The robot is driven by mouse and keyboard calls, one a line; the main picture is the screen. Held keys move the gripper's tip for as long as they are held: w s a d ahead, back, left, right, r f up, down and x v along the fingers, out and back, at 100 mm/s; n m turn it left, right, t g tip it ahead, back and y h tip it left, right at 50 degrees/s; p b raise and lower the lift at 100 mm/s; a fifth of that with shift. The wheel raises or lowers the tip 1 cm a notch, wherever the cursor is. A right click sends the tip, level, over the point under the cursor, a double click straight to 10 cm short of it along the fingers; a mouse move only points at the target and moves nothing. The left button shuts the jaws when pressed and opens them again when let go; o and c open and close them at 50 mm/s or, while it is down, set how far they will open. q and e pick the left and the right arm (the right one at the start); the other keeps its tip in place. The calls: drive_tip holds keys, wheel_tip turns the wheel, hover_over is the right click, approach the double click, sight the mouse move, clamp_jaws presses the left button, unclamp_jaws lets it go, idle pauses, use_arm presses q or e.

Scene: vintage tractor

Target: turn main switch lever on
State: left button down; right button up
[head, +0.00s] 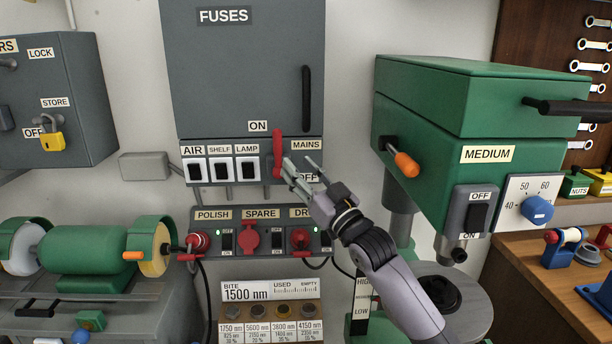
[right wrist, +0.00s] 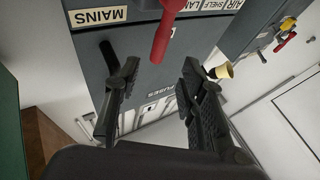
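The main switch lever (head: 277,152) is a red handle on the grey fuse box, between the lamp switch and the MAINS label (head: 306,145). It points up, with its upper end beside the ON label (head: 258,126); the OFF label (head: 308,177) is lower right. My right gripper (head: 300,165) is in front of the box, just right of the lever, fingers apart and empty. In the right wrist view the red lever (right wrist: 164,35) shows between and beyond the open fingers of my right gripper (right wrist: 160,72), with no finger seen touching it. My left gripper is not in view.
Below is a panel with red plugs (head: 249,237). A green drill press (head: 460,120) with an orange-tipped handle (head: 405,163) stands close on the right. A green bench grinder (head: 85,258) is at left.

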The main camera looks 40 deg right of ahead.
drive_tip(key=shift+v, duration=0.85)
